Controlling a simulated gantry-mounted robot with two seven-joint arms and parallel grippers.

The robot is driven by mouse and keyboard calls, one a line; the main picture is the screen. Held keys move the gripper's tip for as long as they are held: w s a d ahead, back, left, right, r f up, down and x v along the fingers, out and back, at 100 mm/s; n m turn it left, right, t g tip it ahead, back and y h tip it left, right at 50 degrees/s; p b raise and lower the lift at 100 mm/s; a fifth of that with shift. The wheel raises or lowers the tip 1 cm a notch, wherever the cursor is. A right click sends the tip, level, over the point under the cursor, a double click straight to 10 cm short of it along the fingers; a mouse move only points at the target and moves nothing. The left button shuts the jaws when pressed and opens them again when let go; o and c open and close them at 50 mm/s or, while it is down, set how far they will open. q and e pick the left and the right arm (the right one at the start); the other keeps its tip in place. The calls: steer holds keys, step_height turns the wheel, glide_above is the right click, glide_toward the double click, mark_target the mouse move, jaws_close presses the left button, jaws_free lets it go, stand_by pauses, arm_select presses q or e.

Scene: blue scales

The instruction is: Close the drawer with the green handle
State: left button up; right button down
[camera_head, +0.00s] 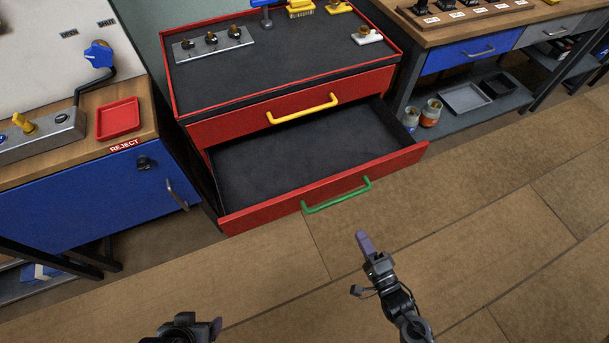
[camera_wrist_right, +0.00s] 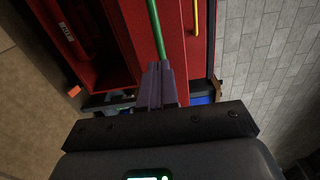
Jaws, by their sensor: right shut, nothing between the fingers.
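The lower red drawer (camera_head: 320,195) with the green handle (camera_head: 338,196) stands pulled out of the red cabinet, and its dark inside is empty. My right gripper (camera_head: 362,240) is shut and empty, out in front of the drawer, just below and right of the green handle in the head view. In the right wrist view, the shut fingertips (camera_wrist_right: 160,72) line up with the green handle (camera_wrist_right: 155,28) against the red drawer front; I cannot tell whether they touch. My left gripper (camera_head: 215,326) shows partly at the bottom edge, away from the drawer; its jaw state is unclear.
The upper drawer with the yellow handle (camera_head: 303,109) is closed above. A blue REJECT cabinet (camera_head: 90,200) stands on the left. A workbench with a blue drawer (camera_head: 465,54) and shelf jars (camera_head: 430,112) stands on the right. The floor in front is clear.

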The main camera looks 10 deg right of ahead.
arm_select(q)
step_height(320, 180, up, 5)
steer(key=p, duration=0.3)
arm_select(e)
step_height(320, 180, up, 4)
steer(key=w+r, duration=0.1)
steer(key=b, duration=0.4)
glide_toward(337, 180)
steer(key=w, duration=0.3)
steer(key=w+a, duration=0.1)
steer(key=w, duration=0.1)
steer(key=shift+w+a+r, duration=0.1)
steer(key=shift+w, duration=0.3)
steer(key=shift+w+a, duration=0.1)
steer(key=shift+w, duration=0.35)
arm_select(q)
step_height(337, 180, down, 4)
steer(key=shift+a+f, duration=0.15)
arm_select(e)
steer(key=shift+w, duration=0.1)
